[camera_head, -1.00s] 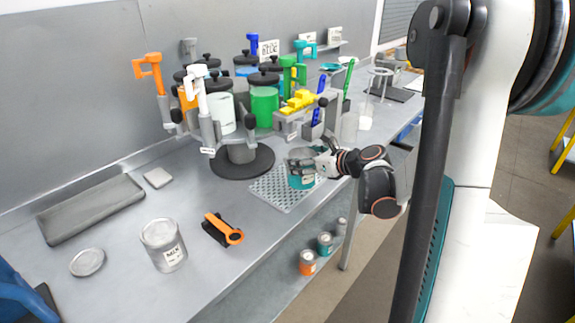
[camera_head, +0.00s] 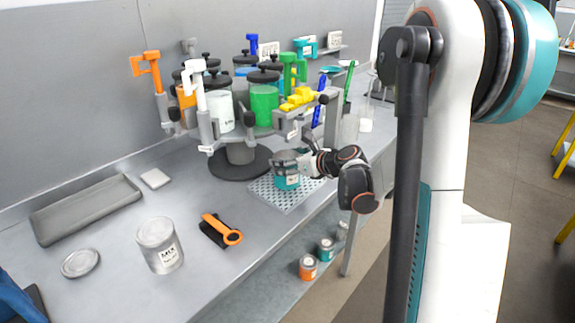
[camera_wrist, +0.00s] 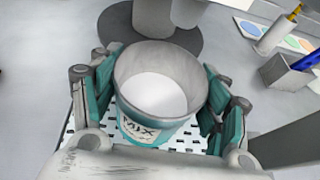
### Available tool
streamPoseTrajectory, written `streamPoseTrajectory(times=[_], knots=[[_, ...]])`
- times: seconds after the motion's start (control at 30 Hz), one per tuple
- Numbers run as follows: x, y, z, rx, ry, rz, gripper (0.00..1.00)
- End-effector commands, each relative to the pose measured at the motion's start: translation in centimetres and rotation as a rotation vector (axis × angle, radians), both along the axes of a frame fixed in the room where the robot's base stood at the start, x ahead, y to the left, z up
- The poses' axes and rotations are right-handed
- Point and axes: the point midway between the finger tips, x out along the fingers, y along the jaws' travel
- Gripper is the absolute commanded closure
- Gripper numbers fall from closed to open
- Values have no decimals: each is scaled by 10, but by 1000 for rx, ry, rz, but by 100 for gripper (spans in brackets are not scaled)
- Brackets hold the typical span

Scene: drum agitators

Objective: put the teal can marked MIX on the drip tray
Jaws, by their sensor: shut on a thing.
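The teal can marked MIX (camera_wrist: 150,132) is open at the top, upright, and holds white contents in the wrist view. My gripper (camera_wrist: 160,100) is shut around its sides, one finger at the left and one at the right. In the head view the can (camera_head: 287,182) is over the perforated drip tray (camera_head: 272,198), with my gripper (camera_head: 290,165) at its upper part. The tray's holes also show beneath the can in the wrist view (camera_wrist: 68,140). I cannot tell whether the can's base touches the tray.
The drum agitator's round dark base (camera_head: 228,168) stands just behind the tray, with several coloured drums above. A grey MIX can (camera_head: 160,245), a lid (camera_head: 81,263) and an orange-handled tool (camera_head: 222,230) lie to the left. More cans (camera_head: 308,267) stand on the lower shelf.

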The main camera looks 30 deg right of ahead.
Motion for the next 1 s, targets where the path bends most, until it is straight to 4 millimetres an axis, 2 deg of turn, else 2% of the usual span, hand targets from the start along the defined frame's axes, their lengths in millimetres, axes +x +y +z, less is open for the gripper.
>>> streamPoseTrajectory(times=[0.33,0.37,0.4,0.43,0.9,1.0], knots=[[0,0,-3,0,0,0,65],[0,0,-2,0,0,0,24],[0,0,-2,0,0,0,15],[0,0,-2,0,0,0,11],[0,0,3,0,0,0,11],[-11,-4,8,-1,1,-1,11]])
